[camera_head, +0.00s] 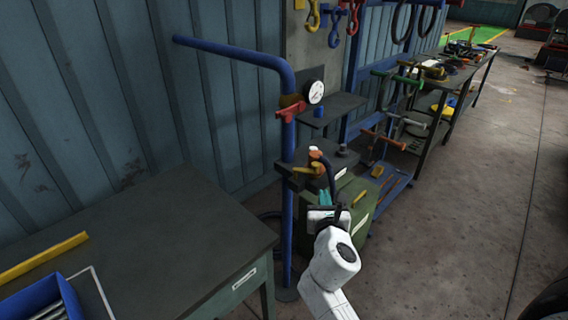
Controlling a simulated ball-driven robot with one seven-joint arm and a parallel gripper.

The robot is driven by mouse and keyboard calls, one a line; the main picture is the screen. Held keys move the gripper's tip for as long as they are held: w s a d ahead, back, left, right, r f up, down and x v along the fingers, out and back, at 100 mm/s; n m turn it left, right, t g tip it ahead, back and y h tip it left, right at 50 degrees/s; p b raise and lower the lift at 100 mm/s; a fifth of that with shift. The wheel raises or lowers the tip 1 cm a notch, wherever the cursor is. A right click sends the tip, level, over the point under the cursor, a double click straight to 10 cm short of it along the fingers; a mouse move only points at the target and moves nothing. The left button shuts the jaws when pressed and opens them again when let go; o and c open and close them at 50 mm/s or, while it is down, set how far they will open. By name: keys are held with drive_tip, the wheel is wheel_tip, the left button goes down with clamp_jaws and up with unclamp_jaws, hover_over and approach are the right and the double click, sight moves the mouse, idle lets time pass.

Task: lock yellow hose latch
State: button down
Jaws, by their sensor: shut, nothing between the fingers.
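A yellow latch piece (303,171) sits beside the blue upright pipe (287,190), at the centre of the view. An orange-red fitting (315,154) with a dark hose curving down stands just above and right of it. Whether the latch is locked cannot be made out. My white arm comes up from the bottom. My gripper (326,198) is shut and empty, a little below and right of the yellow latch in the picture. Its fingertips are small and partly blend with the green box behind. Contact with the latch cannot be told.
A red lever (290,111) and a round gauge (314,92) are higher up by the pipe. A green box (352,205) stands behind my gripper. A dark table (150,250) fills the lower left. The floor at right (460,220) is clear.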

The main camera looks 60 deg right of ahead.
drive_tip(key=s+a+f+m+g+y, duration=0.35)
drive_tip(key=a+f+m+y, duration=0.45)
drive_tip(key=a+f+m, duration=0.6)
drive_tip(key=s+a+f+m+g+y, duration=0.1)
drive_tip(key=s+a+m+y, duration=0.2)
drive_tip(key=s+a+m, duration=0.1)
drive_tip(key=s+a+f+m+g+y, duration=0.1)
drive_tip(key=s+a+m+g+y, duration=0.1)
drive_tip(key=a+m, duration=0.4)
drive_tip(key=s+a+y, duration=0.1)
drive_tip(key=s+a, duration=0.1)
drive_tip(key=a, duration=0.1)
drive_tip(key=shift+s+a+m, duration=0.15)
drive_tip(key=shift+a+m, duration=0.05)
drive_tip(key=shift+m, duration=0.1)
drive_tip(key=shift+g, duration=0.25)
